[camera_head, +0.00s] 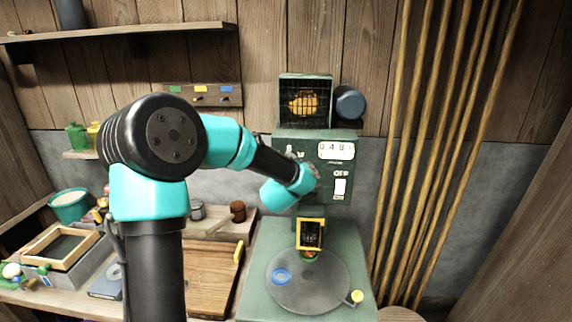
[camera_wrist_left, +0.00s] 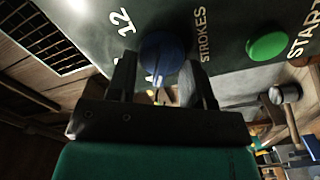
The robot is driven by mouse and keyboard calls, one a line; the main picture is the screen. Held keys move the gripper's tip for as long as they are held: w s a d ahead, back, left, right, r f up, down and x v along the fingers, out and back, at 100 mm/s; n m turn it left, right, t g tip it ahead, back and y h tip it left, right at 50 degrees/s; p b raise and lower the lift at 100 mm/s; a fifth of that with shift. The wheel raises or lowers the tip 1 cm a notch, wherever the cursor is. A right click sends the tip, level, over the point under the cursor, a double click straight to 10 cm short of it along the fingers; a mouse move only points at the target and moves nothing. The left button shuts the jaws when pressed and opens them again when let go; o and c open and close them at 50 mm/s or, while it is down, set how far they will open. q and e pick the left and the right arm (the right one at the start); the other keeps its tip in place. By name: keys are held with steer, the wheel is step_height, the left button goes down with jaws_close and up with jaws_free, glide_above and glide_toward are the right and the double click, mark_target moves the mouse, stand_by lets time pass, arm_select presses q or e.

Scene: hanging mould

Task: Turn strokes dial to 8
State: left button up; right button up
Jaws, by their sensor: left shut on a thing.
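The strokes dial (camera_wrist_left: 165,50) is a round blue knob on the dark green machine panel, in the left wrist view. A white "12" stands to its left and the word STROKES to its right. A small pale mark shows at its lower edge, but the number it points at cannot be read. My left gripper (camera_wrist_left: 160,68) has its two fingers on either side of the dial and is shut on it. In the head view the left gripper (camera_head: 311,178) is at the panel and hides the dial. My right gripper is in neither view.
A green START button (camera_wrist_left: 267,46) is beside the dial. The green machine (camera_head: 345,148) has a counter (camera_head: 336,150), an OFF switch (camera_head: 340,188) and a round plate (camera_head: 315,290) below. A caged lamp (camera_head: 304,103) is above. Long poles (camera_head: 425,130) lean at the right.

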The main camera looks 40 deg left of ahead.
arm_select(q)
steer(key=shift+m, duration=0.5)
steer(key=m, duration=1)
steer(key=shift+w+d+r+m, duration=0.2)
steer(key=shift+d+m, duration=0.1)
steer(key=shift+m, duration=0.1)
steer(key=o, duration=0.8)
steer(key=shift+o, duration=0.2)
steer(key=shift+s+d, duration=0.1)
steer(key=shift+s, duration=0.05)
steer(key=v, duration=1.7)
